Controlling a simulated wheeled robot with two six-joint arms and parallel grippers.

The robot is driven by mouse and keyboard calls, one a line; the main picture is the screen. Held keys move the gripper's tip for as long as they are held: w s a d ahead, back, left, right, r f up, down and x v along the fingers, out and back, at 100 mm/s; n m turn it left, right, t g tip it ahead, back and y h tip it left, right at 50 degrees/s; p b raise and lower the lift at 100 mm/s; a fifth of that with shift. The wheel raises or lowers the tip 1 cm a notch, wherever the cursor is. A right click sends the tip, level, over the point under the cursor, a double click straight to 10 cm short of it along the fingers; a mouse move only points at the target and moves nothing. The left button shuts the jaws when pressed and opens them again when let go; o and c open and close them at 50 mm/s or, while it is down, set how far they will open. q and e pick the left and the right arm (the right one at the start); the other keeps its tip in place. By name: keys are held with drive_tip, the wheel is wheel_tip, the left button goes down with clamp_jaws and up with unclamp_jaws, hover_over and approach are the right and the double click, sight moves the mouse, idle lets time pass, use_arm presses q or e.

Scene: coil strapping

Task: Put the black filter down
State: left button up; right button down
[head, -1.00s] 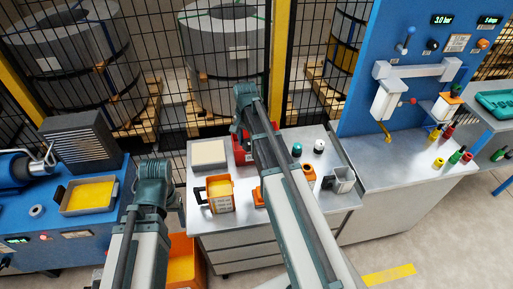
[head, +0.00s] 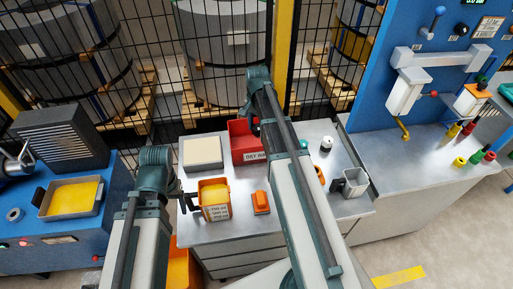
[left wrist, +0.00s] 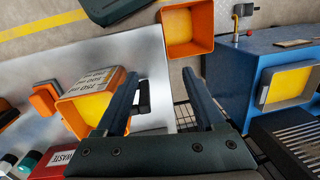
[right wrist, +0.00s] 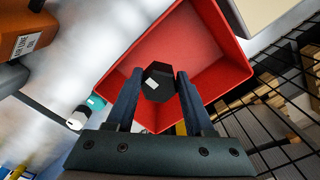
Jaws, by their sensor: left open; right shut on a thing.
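The black filter (right wrist: 157,84) is a dark, faceted piece with a small pale mark. My right gripper (right wrist: 157,88) is shut on it, over the open red waste bin (right wrist: 118,84). I cannot tell whether the filter touches the bin floor. In the head view the red bin (head: 241,145) stands at the back of the grey bench, partly hidden by my right arm; the filter is hard to see there. My left gripper (left wrist: 165,100) is open, with its fingers either side of the black handle (left wrist: 144,97) of an orange jug (left wrist: 90,104).
An orange block (head: 261,202) stands right of the jug. Bottles, including a white one (head: 327,144), and a grey holder (head: 353,184) are at the right. Wire fence (right wrist: 285,110) rises behind the bench.

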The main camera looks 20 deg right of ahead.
drive_tip(key=shift+s+f, duration=0.1)
drive_tip(key=shift+f, duration=0.05)
use_arm(q)
wheel_tip(320, 180, down, 10)
drive_tip(key=b, duration=1)
use_arm(e)
wheel_tip(320, 180, down, 10)
drive_tip(key=shift+r, duration=0.2)
drive_tip(key=shift+f, duration=0.1)
use_arm(q)
drive_tip(key=shift+f, duration=0.25)
use_arm(e)
drive_tip(key=shift+f, duration=0.15)
use_arm(q)
drive_tip(key=shift+r, duration=0.15)
use_arm(e)
drive_tip(key=c, duration=0.5)
unclamp_jaws()
use_arm(q)
drive_tip(key=shift+r, duration=0.15)
use_arm(e)
drive_tip(key=shift+r, duration=0.25)
